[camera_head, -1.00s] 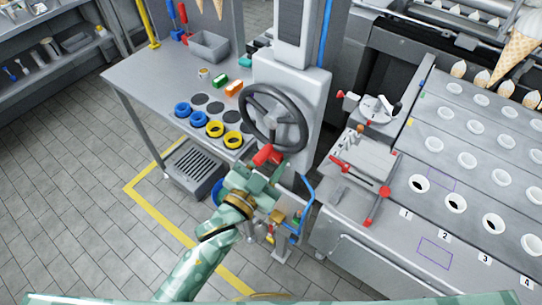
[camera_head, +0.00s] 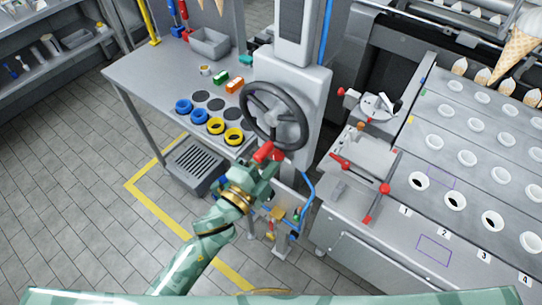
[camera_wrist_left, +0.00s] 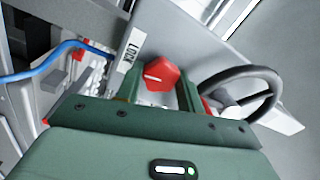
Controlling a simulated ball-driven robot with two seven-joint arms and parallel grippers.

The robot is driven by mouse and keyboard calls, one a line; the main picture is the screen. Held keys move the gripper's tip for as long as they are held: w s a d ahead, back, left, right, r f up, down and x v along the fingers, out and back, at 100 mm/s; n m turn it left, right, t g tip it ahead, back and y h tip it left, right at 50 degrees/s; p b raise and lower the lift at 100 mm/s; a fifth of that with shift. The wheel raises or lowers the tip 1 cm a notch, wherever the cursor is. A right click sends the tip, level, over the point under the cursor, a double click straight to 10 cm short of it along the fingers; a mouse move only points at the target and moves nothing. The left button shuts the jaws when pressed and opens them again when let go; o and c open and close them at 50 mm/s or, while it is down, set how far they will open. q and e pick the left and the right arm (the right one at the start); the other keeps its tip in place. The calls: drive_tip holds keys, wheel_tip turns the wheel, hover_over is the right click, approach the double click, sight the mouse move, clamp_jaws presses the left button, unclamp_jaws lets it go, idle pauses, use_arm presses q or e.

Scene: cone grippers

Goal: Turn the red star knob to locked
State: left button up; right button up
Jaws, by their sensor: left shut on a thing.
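The red star knob (camera_wrist_left: 160,74) sits between the fingers of my left gripper (camera_wrist_left: 158,88) in the left wrist view. The gripper is shut on it. A white line on the knob's face points left in that view, and a white LOCK label (camera_wrist_left: 131,49) is on the grey panel to its upper left. In the head view the left gripper (camera_head: 264,166) is just below the handwheel (camera_head: 274,116), with red (camera_head: 264,151) showing at its fingertips. The fingers hide part of the knob. My right gripper is not in view.
The handwheel rim (camera_wrist_left: 240,78) is close on the right in the wrist view. A blue hose (camera_head: 309,188) runs beside the gripper. A grey table (camera_head: 150,85) with blue and yellow rings stands left; a machine with red-knobbed levers (camera_head: 364,190) stands right.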

use_arm(q)
drive_tip(key=shift+m, duration=0.7)
drive_tip(key=o, duration=1)
drive_tip(key=shift+r, duration=0.1)
drive_tip(key=shift+a, duration=0.1)
